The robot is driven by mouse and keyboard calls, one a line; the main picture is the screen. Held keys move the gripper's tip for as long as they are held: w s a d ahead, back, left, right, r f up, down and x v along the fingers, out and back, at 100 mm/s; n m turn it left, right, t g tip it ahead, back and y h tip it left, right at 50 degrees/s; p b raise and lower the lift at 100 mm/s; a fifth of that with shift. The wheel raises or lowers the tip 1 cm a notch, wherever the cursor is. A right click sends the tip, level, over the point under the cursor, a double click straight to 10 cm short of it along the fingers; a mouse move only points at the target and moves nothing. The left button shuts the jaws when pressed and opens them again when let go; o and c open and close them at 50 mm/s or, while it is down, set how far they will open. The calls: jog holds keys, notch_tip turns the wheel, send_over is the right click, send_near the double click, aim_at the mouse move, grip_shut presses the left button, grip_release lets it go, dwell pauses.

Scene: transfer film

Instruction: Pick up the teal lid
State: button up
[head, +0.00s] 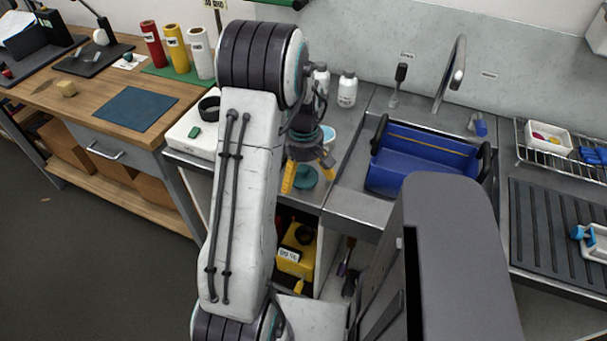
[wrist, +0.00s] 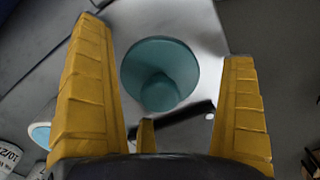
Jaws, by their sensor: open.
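The teal lid (head: 307,177) lies on the metal counter to the left of the sink, partly hidden by my gripper in the head view. In the wrist view the teal lid (wrist: 160,72) is a round disc with a raised knob, seen from above. It lies between and beyond my yellow fingers. My gripper (head: 306,178) is open and empty above the lid. In the wrist view my gripper (wrist: 165,75) has its fingers spread wide on both sides of the lid, with no visible contact.
A white and blue round container (head: 328,134) stands behind the lid. White bottles (head: 347,90) stand farther back. A blue bin (head: 415,165) sits in the sink at right. A white scale-like block (head: 190,135) with a green item is at left. The counter's front edge is close to the lid.

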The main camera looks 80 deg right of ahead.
jog(key=c, duration=1)
jog(key=shift+r, duration=0.15)
